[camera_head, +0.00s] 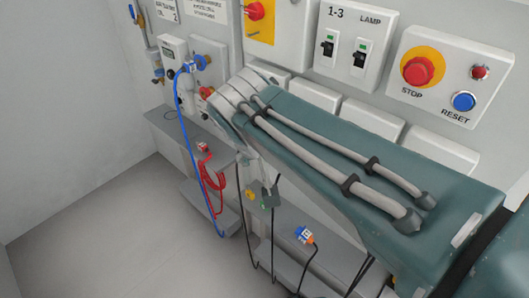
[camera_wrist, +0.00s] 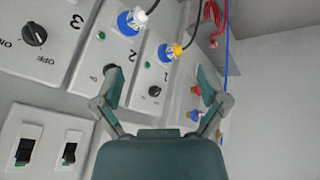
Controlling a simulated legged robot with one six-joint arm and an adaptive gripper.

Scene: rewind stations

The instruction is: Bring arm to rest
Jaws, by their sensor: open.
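My gripper (camera_wrist: 160,88) is open and empty in the wrist view, its two fingers spread apart in front of a wall panel. The panel (camera_wrist: 125,55) carries sockets, knobs and switches. A blue socket with a white plug (camera_wrist: 132,19) and a blue socket with a yellow plug (camera_wrist: 170,51) show beyond the fingers.
A stop button (camera_head: 418,70), a blue reset button (camera_head: 464,101) and lamp switches (camera_head: 344,48) are on the wall. A blue cable (camera_head: 187,150) and a red cable (camera_head: 217,181) hang at left over a grey shelf. The floor (camera_head: 95,235) at left is clear.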

